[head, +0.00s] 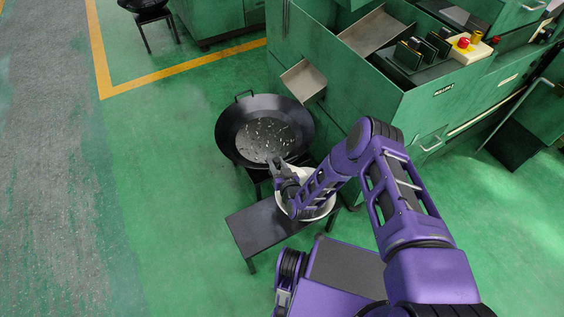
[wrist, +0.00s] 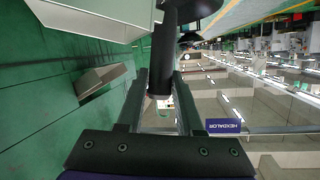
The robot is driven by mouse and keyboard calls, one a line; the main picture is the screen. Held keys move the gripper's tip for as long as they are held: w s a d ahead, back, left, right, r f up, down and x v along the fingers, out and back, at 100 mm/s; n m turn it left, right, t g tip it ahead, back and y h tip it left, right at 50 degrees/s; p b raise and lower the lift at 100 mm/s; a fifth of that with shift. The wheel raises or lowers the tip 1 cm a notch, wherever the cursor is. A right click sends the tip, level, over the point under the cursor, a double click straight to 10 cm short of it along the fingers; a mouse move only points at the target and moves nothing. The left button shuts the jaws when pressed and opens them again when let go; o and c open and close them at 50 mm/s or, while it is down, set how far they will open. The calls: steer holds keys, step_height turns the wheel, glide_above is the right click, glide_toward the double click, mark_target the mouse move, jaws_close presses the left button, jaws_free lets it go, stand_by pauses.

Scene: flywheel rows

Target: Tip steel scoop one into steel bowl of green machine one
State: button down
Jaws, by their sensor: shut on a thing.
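My gripper (head: 276,168) is shut on the dark round handle of the steel scoop (wrist: 161,62). The handle runs away from the fingers in the wrist view; I cannot clearly make out the scoop's pan. The steel bowl (head: 231,128) is a wide, dark, wok-like vessel with a loop handle, on a low stand beside the green machine (head: 355,100). Pale bits lie over its grey bottom. My gripper is at the bowl's near edge in the head view; whether the scoop touches it is unclear.
A black low bench (head: 258,230) stands in front of the bowl. A whitish round vessel (head: 322,208) is partly hidden under my arm. A metal chute (head: 303,80) juts from the machine above the bowl. Green floor to the left is clear.

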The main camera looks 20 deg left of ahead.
steer(key=shift+a+f, duration=0.25)
steer(key=shift+a, duration=0.05)
steer(key=shift+s+a+f+n+h+b, duration=0.1)
steer(key=shift+a+f+n+h+b, duration=0.35)
steer(key=shift+f, duration=0.2)
steer(key=shift+a+f+n+h+b, duration=0.35)
steer(key=shift+a+f, duration=0.1)
steer(key=shift+f, duration=0.15)
steer(key=shift+d, duration=0.1)
